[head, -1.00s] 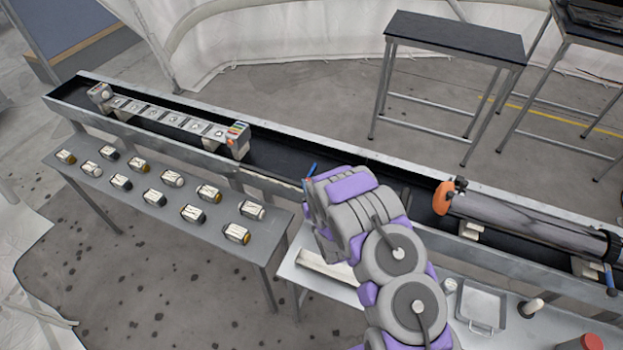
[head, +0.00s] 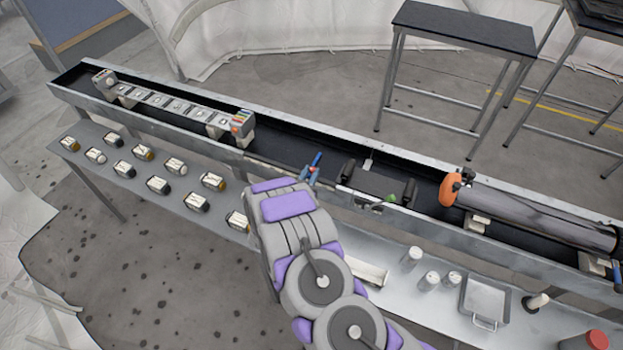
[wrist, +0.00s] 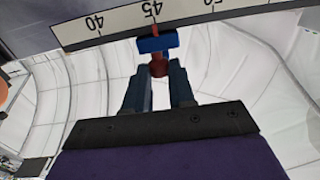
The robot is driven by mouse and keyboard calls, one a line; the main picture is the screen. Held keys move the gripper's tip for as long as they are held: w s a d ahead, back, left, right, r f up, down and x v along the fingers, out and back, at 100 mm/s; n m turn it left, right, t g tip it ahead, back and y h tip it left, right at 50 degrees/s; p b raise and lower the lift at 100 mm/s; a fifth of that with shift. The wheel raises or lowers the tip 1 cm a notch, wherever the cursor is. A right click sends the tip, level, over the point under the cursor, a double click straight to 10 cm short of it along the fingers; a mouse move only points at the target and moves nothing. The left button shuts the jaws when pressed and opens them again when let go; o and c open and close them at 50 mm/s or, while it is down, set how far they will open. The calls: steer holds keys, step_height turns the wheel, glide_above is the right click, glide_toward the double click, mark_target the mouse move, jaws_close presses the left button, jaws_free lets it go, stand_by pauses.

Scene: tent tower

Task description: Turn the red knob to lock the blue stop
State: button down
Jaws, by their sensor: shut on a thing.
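The blue stop (wrist: 157,43) sits at the edge of a white scale strip (wrist: 110,27). Its red pointer is close to the 45 mark. The red knob (wrist: 159,67) is just below the stop in the wrist view. My gripper (wrist: 159,72) has its two dark fingertips on either side of the knob and is shut on it. In the head view the blue stop (head: 317,159) stands above the long trough (head: 285,150), with my gripper (head: 308,172) at its lower end. The knob is mostly hidden there.
An orange-ended cylinder (head: 530,212) lies in the trough to the right. A row of blocks on a rail (head: 175,105) is at the left. A metal tray (head: 485,297) lies at the lower right.

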steer(key=m+h+b, duration=0.1)
steer(key=h, duration=0.1)
steer(key=a+m+g+h+b, duration=0.1)
steer(key=shift+w+m+g+h+b, duration=0.2)
steer(key=shift+m+g+h+b, duration=0.1)
steer(key=shift+h+b, duration=0.1)
steer(key=shift+r+h, duration=0.15)
steer(key=shift+h, duration=0.15)
steer(key=c, duration=0.9)
jaws_free()
steer(key=shift+c, duration=0.2)
steer(key=v, duration=1.7)
steer(key=shift+a+p, duration=0.2)
steer(key=shift+p, duration=0.25)
